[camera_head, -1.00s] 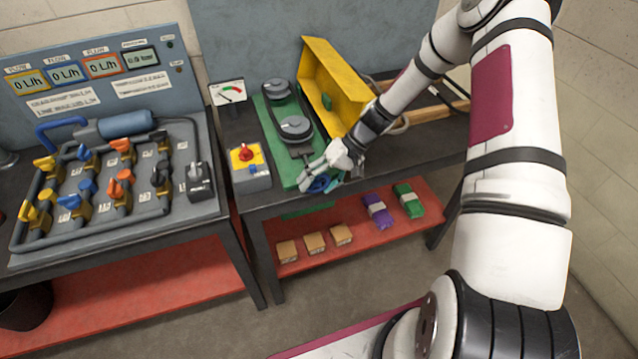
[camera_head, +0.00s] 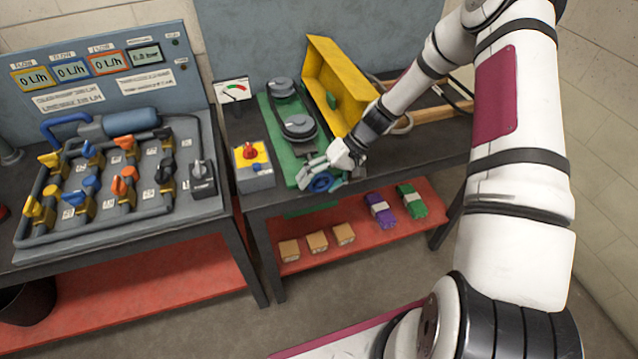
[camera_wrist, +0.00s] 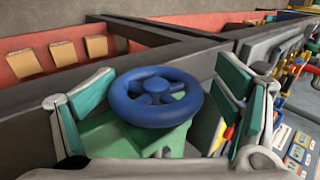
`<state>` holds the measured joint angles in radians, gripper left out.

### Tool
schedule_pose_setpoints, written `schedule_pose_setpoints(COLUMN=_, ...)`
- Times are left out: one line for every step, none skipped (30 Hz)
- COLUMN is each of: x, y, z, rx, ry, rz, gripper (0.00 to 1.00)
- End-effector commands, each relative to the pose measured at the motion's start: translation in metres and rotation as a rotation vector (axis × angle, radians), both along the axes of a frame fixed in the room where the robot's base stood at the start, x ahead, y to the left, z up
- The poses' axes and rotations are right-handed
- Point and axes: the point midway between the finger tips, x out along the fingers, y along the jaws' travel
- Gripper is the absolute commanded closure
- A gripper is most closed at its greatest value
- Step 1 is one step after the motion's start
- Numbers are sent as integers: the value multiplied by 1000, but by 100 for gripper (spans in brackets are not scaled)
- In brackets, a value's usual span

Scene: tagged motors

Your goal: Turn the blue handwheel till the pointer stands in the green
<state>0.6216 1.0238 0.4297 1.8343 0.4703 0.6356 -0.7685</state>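The blue handwheel (camera_head: 320,184) is at the front end of the green base plate (camera_head: 279,122) of the belt drive. In the wrist view the handwheel (camera_wrist: 156,86) lies between the spread fingers of my gripper (camera_wrist: 166,84), with gaps visible on both sides. My gripper (camera_head: 323,172) is open at the wheel in the head view and holds nothing. The gauge (camera_head: 234,91) stands behind the drive on the left, with a white face and red and green marks. Its pointer is too small to read surely.
A switch box with a red knob (camera_head: 252,153) stands just left of the green plate. A yellow guard (camera_head: 340,85) stands behind right. Left is a bench with pipes and valves (camera_head: 95,185). Boxes (camera_head: 316,241) lie on the red lower shelf.

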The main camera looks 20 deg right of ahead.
Motion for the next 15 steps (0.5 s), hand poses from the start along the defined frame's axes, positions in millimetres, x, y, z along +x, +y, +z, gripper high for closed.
schedule_pose_setpoints(x=-2, y=-1, z=-1, rx=0, ry=6, rz=-1, gripper=17)
schedule_pose_setpoints(x=-2, y=-1, z=-1, rx=0, ry=6, rz=-3, gripper=17)
schedule_pose_setpoints(x=-2, y=-2, z=-1, rx=-1, ry=6, rz=-3, gripper=17)
schedule_pose_setpoints(x=-2, y=-2, z=-1, rx=-1, ry=5, rz=-3, gripper=17)
schedule_pose_setpoints(x=-2, y=-2, z=-1, rx=-1, ry=5, rz=-3, gripper=17)
schedule_pose_setpoints(x=-2, y=-2, z=-1, rx=-2, ry=5, rz=-3, gripper=17)
schedule_pose_setpoints(x=-2, y=-2, z=-1, rx=-2, ry=5, rz=-4, gripper=17)
schedule_pose_setpoints(x=-2, y=-3, z=-1, rx=-2, ry=5, rz=-4, gripper=17)
schedule_pose_setpoints(x=-1, y=-3, z=-1, rx=-3, ry=4, rz=-5, gripper=17)
schedule_pose_setpoints(x=-1, y=-3, z=-1, rx=-3, ry=2, rz=-5, gripper=17)
schedule_pose_setpoints(x=-1, y=-3, z=-1, rx=-3, ry=2, rz=-5, gripper=17)
schedule_pose_setpoints(x=-1, y=-3, z=0, rx=-4, ry=2, rz=-5, gripper=17)
schedule_pose_setpoints(x=0, y=-4, z=0, rx=-4, ry=2, rz=-5, gripper=17)
schedule_pose_setpoints(x=0, y=-4, z=1, rx=-4, ry=1, rz=-6, gripper=17)
schedule_pose_setpoints(x=0, y=-6, z=2, rx=-5, ry=-1, rz=-6, gripper=17)
